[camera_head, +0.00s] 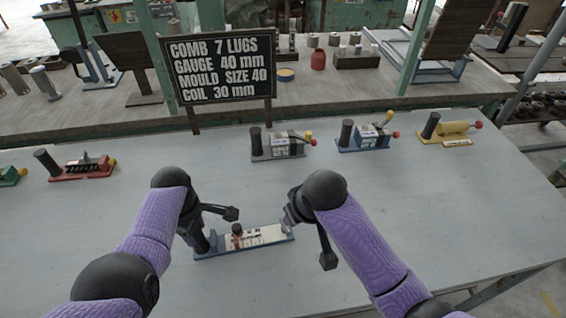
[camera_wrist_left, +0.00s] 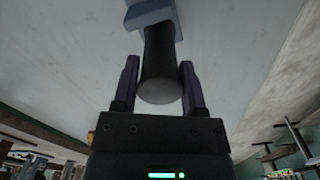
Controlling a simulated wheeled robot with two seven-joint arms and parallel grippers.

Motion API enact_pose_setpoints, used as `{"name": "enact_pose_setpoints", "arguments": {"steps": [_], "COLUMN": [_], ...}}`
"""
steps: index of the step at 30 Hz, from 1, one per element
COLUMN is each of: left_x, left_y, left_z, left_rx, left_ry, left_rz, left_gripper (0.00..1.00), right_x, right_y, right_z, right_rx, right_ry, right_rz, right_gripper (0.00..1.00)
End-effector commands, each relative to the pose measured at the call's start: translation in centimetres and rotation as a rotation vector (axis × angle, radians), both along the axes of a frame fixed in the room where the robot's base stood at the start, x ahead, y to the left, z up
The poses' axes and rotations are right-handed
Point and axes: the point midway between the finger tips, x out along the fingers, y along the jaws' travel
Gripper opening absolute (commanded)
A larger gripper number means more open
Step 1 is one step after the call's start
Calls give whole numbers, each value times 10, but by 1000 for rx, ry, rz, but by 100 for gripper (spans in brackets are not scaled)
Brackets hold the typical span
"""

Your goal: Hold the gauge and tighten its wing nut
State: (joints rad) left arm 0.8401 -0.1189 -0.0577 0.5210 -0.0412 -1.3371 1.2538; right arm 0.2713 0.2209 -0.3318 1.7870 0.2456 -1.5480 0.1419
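The gauge has a blue base and a pale scale strip (camera_head: 268,235). It lies on the table in front of me in the head view. A small dark and reddish-brown fitting (camera_head: 237,230), perhaps the wing nut, stands on the strip. The black upright handle (camera_head: 201,240) is at the gauge's left end. My left gripper (camera_head: 193,226) is at this handle. In the left wrist view its fingers (camera_wrist_left: 160,80) lie closely on both sides of the handle (camera_wrist_left: 159,50). My right gripper (camera_head: 289,217) is above the gauge's right end; its fingertips are largely hidden by the wrist.
Several other gauges line the back of the table: red (camera_head: 82,167), grey (camera_head: 279,146), blue (camera_head: 367,136) and yellow (camera_head: 450,129). A black sign (camera_head: 222,67) stands behind, reading "gauge 40 mm". The grey table (camera_head: 420,210) is clear to the right.

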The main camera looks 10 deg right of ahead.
Motion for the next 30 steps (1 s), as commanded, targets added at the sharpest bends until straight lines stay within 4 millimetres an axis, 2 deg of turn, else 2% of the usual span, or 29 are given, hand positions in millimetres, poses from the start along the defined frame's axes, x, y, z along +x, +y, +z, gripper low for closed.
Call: {"name": "enact_pose_setpoints", "arguments": {"steps": [1, 4, 14, 19, 25, 30], "left_x": [0, 0, 1, 0, 1, 1], "left_y": [0, 0, 0, 0, -1, 0], "left_z": [0, 0, 5, 32, 90, 115], "left_rx": [0, 0, 0, 0, -2, -1], "left_ry": [0, 0, -2, -5, -4, -2], "left_rz": [0, 0, -1, 1, -1, -1], "left_gripper": [67, 89, 90, 90, 90, 90], "right_x": [0, 0, 0, 0, 0, 0], "right_y": [0, 0, 0, 0, 0, 0], "right_z": [0, 0, 0, 0, 0, 0], "right_rx": [0, 0, 0, 0, 0, 0], "right_ry": [0, 0, -1, -1, -1, -1], "right_rz": [0, 0, 0, 0, 0, 0], "right_gripper": [49, 49, 49, 49, 49, 49]}}
